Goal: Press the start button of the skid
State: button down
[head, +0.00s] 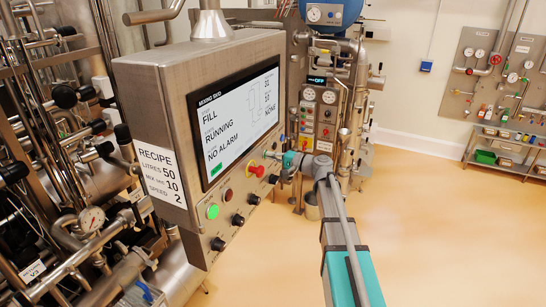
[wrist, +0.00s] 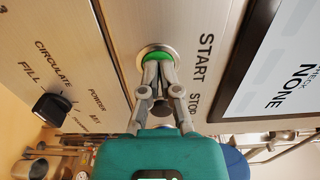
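In the wrist view a green button (wrist: 157,53) in a metal ring sits beside the word START on the brushed-metal panel. My gripper (wrist: 159,66) is shut and empty, and its fingertips are over the button, covering part of it. They look to be at its face, but I cannot tell how far it is pushed in. In the head view my gripper (head: 281,174) is at the far right end of the control panel (head: 158,92), and this button is hidden there. The screen (head: 232,125) reads FILL, RUNNING and NO ALARM.
A black selector knob (wrist: 52,106) marked FILL and CIRCULATE is near the fingers. In the head view another green button (head: 212,211), a red button (head: 228,195) and a red emergency stop (head: 257,170) share the panel. Pipework crowds the left; the floor (head: 440,220) is clear at right.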

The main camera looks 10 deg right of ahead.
jog(key=v, duration=1.4)
dwell(0.6)
jog(key=s+a+f+n+g+h+b, duration=0.2)
jog(key=s+a+f+g+h+b, duration=0.25)
jog(key=f, duration=0.65)
jog(key=s+a+f+n+g+h+b, duration=0.1)
jog(key=s+a+f+n+g+b, duration=0.15)
jog(key=s+a+f+b, duration=0.6)
jog(key=s+d+f+n+g+h+b, duration=0.1)
jog(key=s+f+h, duration=0.3)
jog(key=f, duration=0.4)
jog(key=s+d+f+n+g+h+b, duration=0.1)
jog(key=s+f+h+b, duration=0.3)
jog(key=f, duration=0.5)
jog(key=shift+s+d+f+n+g+h, duration=0.25)
jog(key=shift+s+d+n+g+h, duration=0.1)
jog(key=shift+s+d+g+h, duration=0.3)
